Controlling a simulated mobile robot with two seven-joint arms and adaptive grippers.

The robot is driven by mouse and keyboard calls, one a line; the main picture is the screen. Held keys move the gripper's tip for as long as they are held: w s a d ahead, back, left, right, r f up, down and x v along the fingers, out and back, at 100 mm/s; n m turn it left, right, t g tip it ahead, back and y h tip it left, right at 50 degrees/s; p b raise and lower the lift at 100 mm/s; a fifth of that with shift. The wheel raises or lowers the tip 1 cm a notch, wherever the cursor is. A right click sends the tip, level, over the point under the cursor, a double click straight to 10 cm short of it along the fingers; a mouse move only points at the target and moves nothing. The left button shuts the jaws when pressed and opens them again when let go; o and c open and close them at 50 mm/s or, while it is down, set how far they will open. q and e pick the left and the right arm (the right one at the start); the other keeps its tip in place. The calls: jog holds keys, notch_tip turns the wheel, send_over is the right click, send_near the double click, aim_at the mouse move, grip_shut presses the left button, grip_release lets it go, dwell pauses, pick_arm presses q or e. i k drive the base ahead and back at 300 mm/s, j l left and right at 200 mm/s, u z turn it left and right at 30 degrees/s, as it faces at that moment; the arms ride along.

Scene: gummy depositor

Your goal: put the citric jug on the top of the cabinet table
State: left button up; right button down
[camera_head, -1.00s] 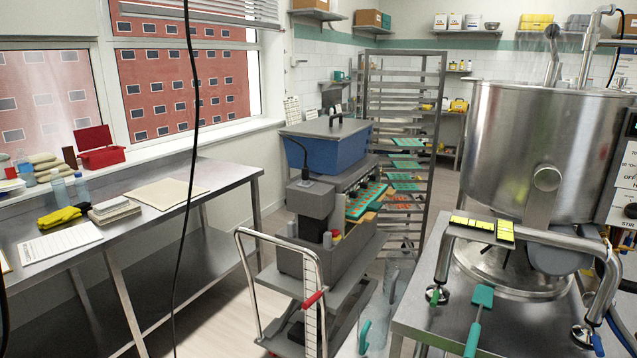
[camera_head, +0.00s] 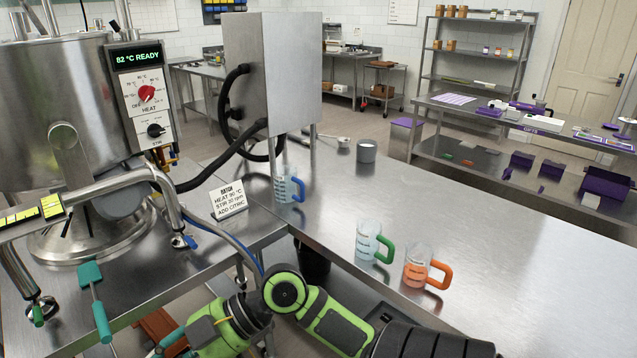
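Three clear measuring jugs stand upright on the long steel table (camera_head: 470,265): one with a blue handle (camera_head: 289,189) near the cabinet, one with a green handle (camera_head: 369,241), and one with an orange handle (camera_head: 420,268) nearest. I cannot read which is the citric jug. A tall grey metal cabinet (camera_head: 275,75) stands at the table's far left end; I cannot tell whether this table is the cabinet table. My green and black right arm crosses the bottom, below the table's front edge; its fingers do not show clearly. My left gripper is out of view.
A steel kettle (camera_head: 55,110) with a control panel stands at left, its hoses running to the cabinet. A small recipe card (camera_head: 228,200) stands near the corner. A grey cup (camera_head: 366,151) is farther back. The table's right part is clear.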

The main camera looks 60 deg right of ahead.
aim_at(325, 223)
jog(key=i+l+z, duration=0.1)
jog(key=z, duration=0.35)
jog(key=i+l+z, duration=0.1)
jog(key=z, duration=0.35)
jog(key=i+z, duration=0.2)
jog(key=z, duration=0.2)
jog(key=i+j, duration=0.1)
jog(key=i, duration=0.4)
